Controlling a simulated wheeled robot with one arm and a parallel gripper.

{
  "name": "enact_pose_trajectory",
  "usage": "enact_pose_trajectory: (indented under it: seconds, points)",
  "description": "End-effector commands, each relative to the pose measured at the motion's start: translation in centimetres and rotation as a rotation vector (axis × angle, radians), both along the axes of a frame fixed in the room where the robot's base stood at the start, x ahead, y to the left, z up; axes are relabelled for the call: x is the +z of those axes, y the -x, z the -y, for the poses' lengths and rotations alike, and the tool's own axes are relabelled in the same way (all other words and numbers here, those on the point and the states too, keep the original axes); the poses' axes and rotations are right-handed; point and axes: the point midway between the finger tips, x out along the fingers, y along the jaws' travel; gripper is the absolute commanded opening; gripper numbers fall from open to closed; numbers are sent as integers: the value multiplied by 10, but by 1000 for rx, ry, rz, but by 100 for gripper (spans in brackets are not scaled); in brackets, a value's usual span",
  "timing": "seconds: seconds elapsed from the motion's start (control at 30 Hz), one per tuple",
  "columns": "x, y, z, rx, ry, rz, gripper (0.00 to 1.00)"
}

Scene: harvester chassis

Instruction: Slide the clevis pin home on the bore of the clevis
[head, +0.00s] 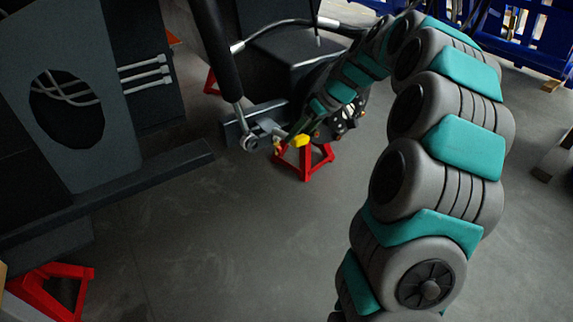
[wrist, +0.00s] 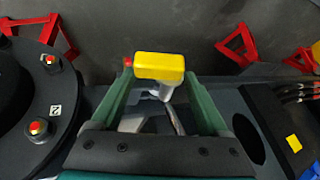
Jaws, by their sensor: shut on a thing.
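My gripper (head: 292,141) is at the far end of my arm, beside the lower end of a dark cylinder with a bright rod. Its green fingers are shut on a yellow block, which I take for the head of the clevis pin (head: 301,141); it also shows between the fingertips in the wrist view (wrist: 160,66). The clevis (head: 250,142), a grey rod end with a round eye, is just left of the gripper. Grey metal shows behind the yellow block in the wrist view. I cannot tell whether the pin is in the bore.
A red stand (head: 305,160) is on the floor behind the gripper. Dark chassis plates (head: 75,100) and a long beam (head: 120,190) fill the left. Another red stand (head: 55,285) is at the lower left. The floor (head: 240,240) in the middle is clear.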

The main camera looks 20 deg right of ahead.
Motion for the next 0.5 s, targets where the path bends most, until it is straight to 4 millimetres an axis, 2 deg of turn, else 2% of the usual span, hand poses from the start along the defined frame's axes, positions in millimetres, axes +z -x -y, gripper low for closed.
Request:
enact_pose_trajectory:
  seconds: [0.03,0.2,0.3,0.5]
  points:
    - [-20,5,-10,-42,-48,-28,0]
    - [-63,14,-32,-169,-161,-60,0]
    - [-79,19,-40,-215,-203,-68,0]
    - [-92,23,-45,-253,-233,-70,0]
